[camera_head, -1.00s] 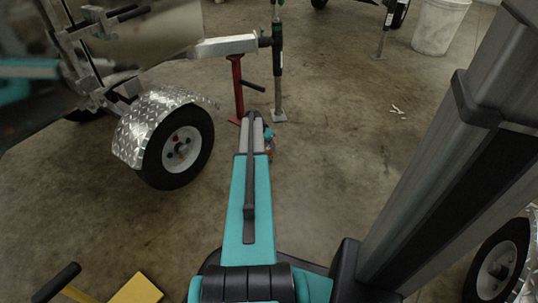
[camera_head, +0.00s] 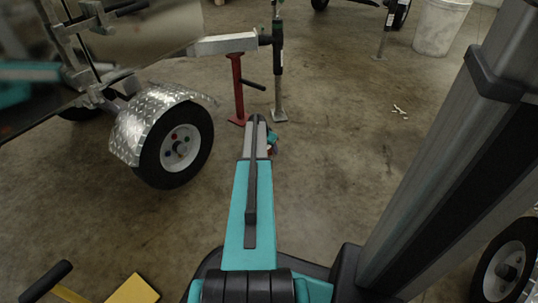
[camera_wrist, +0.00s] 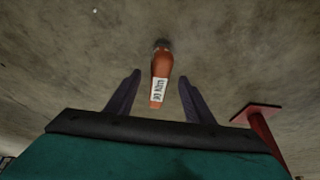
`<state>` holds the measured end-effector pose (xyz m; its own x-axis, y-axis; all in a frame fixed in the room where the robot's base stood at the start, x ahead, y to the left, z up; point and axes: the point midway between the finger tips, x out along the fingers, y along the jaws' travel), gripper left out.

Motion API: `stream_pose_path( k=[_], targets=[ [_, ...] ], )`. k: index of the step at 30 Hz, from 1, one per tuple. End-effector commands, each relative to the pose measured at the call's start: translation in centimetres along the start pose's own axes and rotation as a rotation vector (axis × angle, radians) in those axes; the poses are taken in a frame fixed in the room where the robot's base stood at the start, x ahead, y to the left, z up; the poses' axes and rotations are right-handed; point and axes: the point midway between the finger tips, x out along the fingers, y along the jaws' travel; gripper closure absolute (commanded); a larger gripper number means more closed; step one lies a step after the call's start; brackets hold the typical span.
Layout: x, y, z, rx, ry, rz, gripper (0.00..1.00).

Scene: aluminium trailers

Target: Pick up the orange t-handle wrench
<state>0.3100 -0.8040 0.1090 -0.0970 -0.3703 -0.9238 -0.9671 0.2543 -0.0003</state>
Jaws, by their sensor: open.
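The orange t-handle wrench (camera_wrist: 161,74) shows in the wrist view as an orange shaft or grip with a white label, dark at its far end. Its crossbar cannot be made out. My gripper (camera_wrist: 160,77) is open, with one dark finger on each side of the orange part and a gap on both sides. I cannot tell how far the wrench is below or beyond the fingertips. In the head view my own arm hides most of the gripper and the wrench.
A red jack stand (camera_head: 238,90) and a grey trailer jack (camera_head: 278,85) stand just beyond my arm. A trailer wheel (camera_head: 178,148) under a diamond-plate fender is to the left. A white bucket (camera_head: 440,25) stands at the back right. The concrete floor right of my arm is mostly clear.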

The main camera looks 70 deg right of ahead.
Motion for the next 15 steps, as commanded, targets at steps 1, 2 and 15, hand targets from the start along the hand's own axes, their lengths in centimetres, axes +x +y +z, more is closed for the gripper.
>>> stream_pose_path(
  k=[1, 2, 15],
  targets=[
    [-0.02, 0.02, -0.01, 0.000, 0.000, 0.000, 0.52],
    [-0.02, 0.02, -0.01, 0.000, 0.000, 0.000, 0.52],
    [-0.01, 0.07, -0.03, 0.001, 0.000, 0.001, 0.69]
  ],
)
